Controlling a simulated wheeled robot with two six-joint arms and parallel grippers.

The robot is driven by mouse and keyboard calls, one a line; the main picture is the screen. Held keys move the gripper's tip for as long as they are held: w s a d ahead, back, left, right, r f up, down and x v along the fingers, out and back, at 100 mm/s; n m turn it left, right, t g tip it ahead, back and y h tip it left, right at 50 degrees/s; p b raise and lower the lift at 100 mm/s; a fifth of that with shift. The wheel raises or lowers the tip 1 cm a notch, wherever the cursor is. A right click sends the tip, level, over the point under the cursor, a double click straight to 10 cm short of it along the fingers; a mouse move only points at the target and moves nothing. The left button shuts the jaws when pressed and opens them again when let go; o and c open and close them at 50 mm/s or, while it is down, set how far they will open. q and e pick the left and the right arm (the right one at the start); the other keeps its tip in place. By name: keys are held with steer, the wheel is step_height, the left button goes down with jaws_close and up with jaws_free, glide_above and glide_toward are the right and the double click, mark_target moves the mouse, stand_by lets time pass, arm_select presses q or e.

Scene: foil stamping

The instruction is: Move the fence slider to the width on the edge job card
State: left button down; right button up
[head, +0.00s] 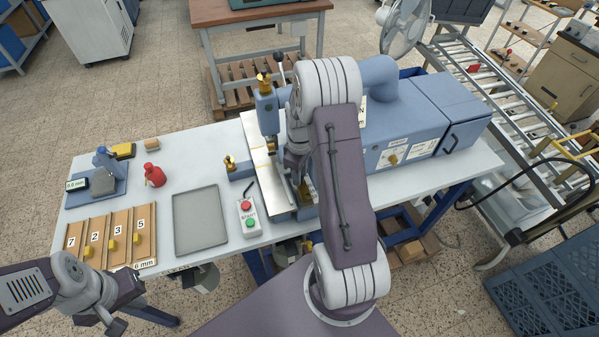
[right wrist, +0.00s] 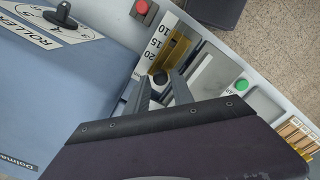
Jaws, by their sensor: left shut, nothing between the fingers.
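In the right wrist view a scale strip (right wrist: 160,43) reads 10, 15 and 20. A brass slider part (right wrist: 177,48) lies beside the scale, and a black round knob (right wrist: 160,77) shows near it. My right gripper (right wrist: 161,85) is over this spot with its fingers apart, one on each side of the knob. I see no clear contact. In the head view my right arm covers much of the fence area, and the right gripper (head: 299,178) is low at the blue machine's front. My left gripper (head: 115,325) is shut and empty at the lower left. I cannot make out an edge job card; a card (head: 361,110) on the machine is partly hidden.
The blue stamping machine (head: 420,105) fills the table's right side.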

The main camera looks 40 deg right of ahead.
steer(key=shift+s, duration=0.3)
jaws_close()
stand_by(1.1)
